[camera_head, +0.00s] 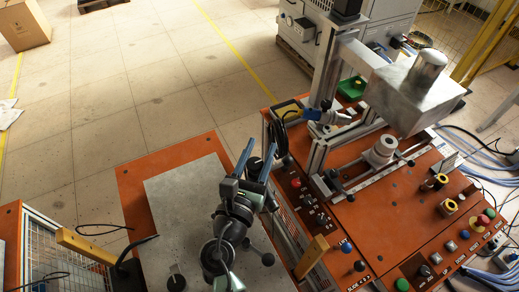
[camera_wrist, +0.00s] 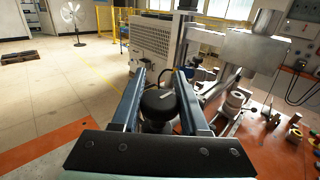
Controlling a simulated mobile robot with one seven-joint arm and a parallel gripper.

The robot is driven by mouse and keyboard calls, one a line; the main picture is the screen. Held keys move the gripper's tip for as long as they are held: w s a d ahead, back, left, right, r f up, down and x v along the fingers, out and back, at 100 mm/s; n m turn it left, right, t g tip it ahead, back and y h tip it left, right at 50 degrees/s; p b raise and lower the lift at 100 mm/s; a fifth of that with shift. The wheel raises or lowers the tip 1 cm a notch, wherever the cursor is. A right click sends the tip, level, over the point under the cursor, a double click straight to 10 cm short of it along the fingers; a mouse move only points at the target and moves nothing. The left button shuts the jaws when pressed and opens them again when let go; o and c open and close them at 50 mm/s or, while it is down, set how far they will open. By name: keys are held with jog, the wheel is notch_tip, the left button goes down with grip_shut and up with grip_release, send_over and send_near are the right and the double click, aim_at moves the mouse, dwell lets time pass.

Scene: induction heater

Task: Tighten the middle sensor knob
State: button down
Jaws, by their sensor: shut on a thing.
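The black round knob (camera_wrist: 158,104) with a pale mark on its top sits between the two blue fingers of my gripper (camera_wrist: 160,82) in the wrist view. My gripper is shut on this knob, with one finger on each side. In the head view my gripper (camera_head: 257,158) reaches away from me, at the left edge of the orange machine, and the dark knob (camera_head: 254,167) shows between its fingers. What the knob is mounted on is mostly hidden below it. I cannot tell whether it is fully tightened.
The orange machine panel (camera_head: 388,230) with several buttons lies to the right. A metal column carries a grey box (camera_head: 412,95) above a white cylindrical piece (camera_head: 384,146). A blue-and-black sensor (camera_head: 327,116) with a cable is just beyond my gripper. Open floor lies to the left.

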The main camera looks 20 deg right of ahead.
jog(key=shift+m+g+h, duration=0.3)
jog(key=shift+h, duration=0.1)
jog(key=m+g+h+b, duration=0.1)
jog(key=m+g, duration=0.2)
jog(key=g, duration=0.1)
jog(key=s+m+g+h+b, duration=0.1)
jog(key=m+g+h, duration=0.1)
jog(key=m+g, duration=0.1)
jog(key=s+d+m+g+h+b, duration=0.1)
jog(key=m+g+h, duration=0.1)
jog(key=g, duration=0.4)
jog(key=shift+m, duration=0.6)
jog(key=m+g+y+b, duration=0.1)
jog(key=m+g+b, duration=0.1)
jog(key=g, duration=0.1)
jog(key=s+m+g+y+b, duration=0.1)
jog(key=m+g+b, duration=0.1)
jog(key=g+b, duration=0.1)
jog(key=m+g+y+b, duration=0.1)
jog(key=m+g+b, duration=0.1)
jog(key=g+b, duration=0.1)
jog(key=shift+s+a+f, duration=0.2)
jog(key=shift+s+a, duration=0.1)
jog(key=shift+s, duration=0.1)
jog(key=shift+s+r+m+g+b, duration=0.2)
jog(key=shift+m+g+b, duration=0.2)
jog(key=shift+g+b, duration=0.3)
jog(key=shift+c, duration=2.2)
grip_release()
